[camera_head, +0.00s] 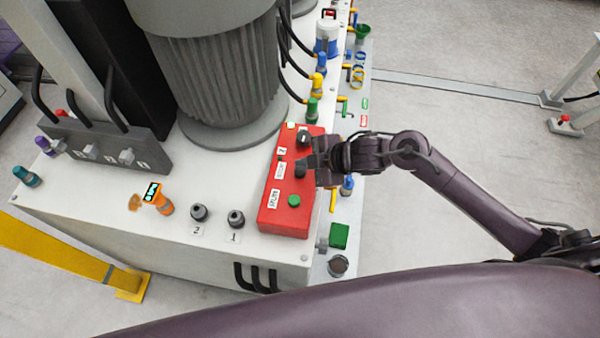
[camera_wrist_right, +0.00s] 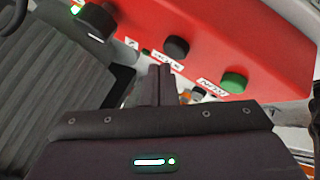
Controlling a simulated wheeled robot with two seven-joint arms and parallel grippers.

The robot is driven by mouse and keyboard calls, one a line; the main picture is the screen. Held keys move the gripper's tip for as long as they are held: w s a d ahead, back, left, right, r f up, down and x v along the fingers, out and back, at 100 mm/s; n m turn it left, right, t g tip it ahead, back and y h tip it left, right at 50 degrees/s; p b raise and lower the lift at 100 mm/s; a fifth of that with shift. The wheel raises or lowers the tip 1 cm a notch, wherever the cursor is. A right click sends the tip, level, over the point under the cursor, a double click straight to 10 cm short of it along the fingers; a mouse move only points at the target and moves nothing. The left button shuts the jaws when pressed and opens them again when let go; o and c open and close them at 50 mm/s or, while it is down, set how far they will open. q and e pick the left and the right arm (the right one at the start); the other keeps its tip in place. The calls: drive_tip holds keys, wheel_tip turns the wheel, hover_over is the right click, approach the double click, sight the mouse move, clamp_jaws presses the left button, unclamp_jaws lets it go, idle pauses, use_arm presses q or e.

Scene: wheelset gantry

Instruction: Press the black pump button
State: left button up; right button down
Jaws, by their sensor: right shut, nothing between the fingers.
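A red control box (camera_head: 268,212) lies on the white machine top. It carries a green button (camera_head: 294,200), a round black button (camera_head: 301,169) and a black knob (camera_head: 303,137) in a row. In the right wrist view the black button (camera_wrist_right: 176,48) sits between the knob (camera_wrist_right: 95,20) and the green button (camera_wrist_right: 233,82). My right gripper (camera_head: 309,164) is over the box's right edge, close to the black button. Its shut, empty fingertips (camera_wrist_right: 159,72) show just below the black button's label in the wrist view. I cannot tell whether they touch anything. My left gripper is out of view.
A large grey ribbed motor (camera_head: 220,85) stands left of the box. Two small black knobs (camera_head: 236,218) and an orange gauge with a lit display (camera_head: 152,192) are on the top nearby. Hoses and coloured fittings (camera_head: 317,85) line the right edge. The floor to the right is mostly clear.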

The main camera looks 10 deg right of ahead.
sight(304, 172)
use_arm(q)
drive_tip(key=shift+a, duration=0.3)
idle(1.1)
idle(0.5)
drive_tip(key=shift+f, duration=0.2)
use_arm(e)
drive_tip(key=shift+f, duration=0.4)
